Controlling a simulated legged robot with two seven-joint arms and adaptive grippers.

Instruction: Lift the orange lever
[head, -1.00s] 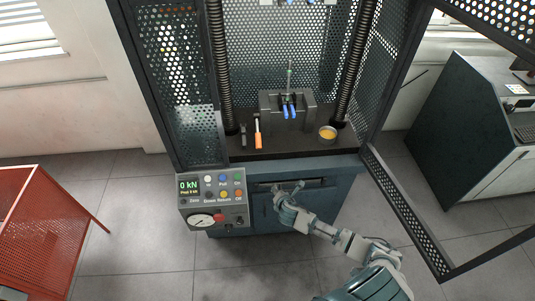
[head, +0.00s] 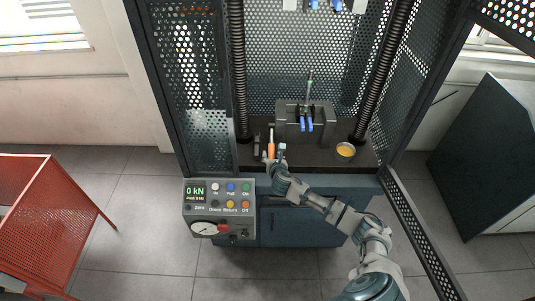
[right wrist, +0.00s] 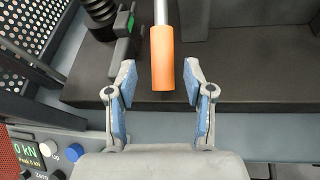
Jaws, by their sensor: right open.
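The orange lever (head: 271,150) stands near the front of the dark machine bed, left of the grey fixture. In the right wrist view its orange grip (right wrist: 162,58) hangs on a silver rod and points toward me. My right gripper (head: 276,153) is at the front edge of the bed, at the lever's lower end. In the right wrist view the right gripper (right wrist: 160,84) is open, with one blue-padded finger on each side of the grip's end and gaps on both sides. My left gripper is not in view.
The control panel (head: 220,208) is at front left. Mesh walls and an open mesh door (head: 420,235) flank the bed.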

